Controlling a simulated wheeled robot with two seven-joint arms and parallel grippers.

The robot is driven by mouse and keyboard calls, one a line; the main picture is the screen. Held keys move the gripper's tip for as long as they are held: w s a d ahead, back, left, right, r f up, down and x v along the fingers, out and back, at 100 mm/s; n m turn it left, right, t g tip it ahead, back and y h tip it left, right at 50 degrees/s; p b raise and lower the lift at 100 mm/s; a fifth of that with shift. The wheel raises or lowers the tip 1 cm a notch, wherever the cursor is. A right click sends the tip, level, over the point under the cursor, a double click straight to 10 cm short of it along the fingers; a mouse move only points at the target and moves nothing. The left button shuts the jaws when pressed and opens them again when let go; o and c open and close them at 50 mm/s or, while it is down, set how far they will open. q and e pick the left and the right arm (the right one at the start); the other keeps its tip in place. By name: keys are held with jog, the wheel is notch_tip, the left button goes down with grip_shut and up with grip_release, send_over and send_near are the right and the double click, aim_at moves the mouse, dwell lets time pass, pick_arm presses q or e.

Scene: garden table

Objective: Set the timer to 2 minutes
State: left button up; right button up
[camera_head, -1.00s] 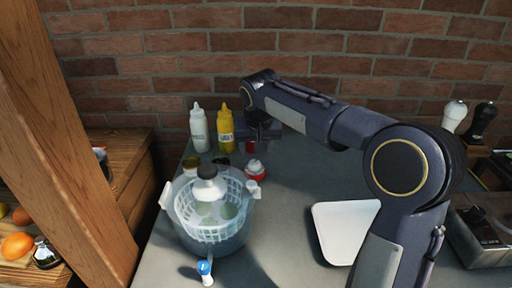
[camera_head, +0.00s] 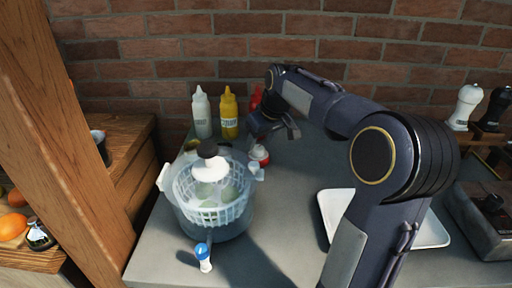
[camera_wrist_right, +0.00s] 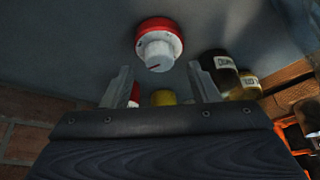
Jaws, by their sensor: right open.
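The timer (camera_head: 260,154) is a small round red-and-white thing standing on the grey table, right of the basket pot. In the right wrist view the timer (camera_wrist_right: 158,43) shows a red ring and a white knob with a short red mark. My right gripper (camera_head: 275,132) is just behind and above the timer in the head view. In the wrist view its two fingers (camera_wrist_right: 160,82) are apart with nothing between them, and the timer appears beyond their tips, not touching. My left gripper is out of view.
A clear pot with a white basket (camera_head: 212,212) stands left of the timer. White (camera_head: 202,114) and yellow (camera_head: 229,114) squeeze bottles stand behind. A blue-and-white item (camera_head: 203,257) lies in front. A white tray (camera_head: 432,232) is at right, partly behind my arm. The brick wall bounds the back.

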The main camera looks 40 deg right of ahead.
aim_at(259, 148)
jog(key=shift+x, duration=1.5)
jog(key=c, duration=1)
jog(key=shift+o, duration=0.2)
jog(key=shift+r+m, duration=0.15)
jog(key=shift+m, duration=0.35)
jog(key=shift+m+h+p, duration=0.3)
jog(key=shift+p, duration=0.05)
jog(key=o, duration=1)
jog(key=shift+c, duration=0.2)
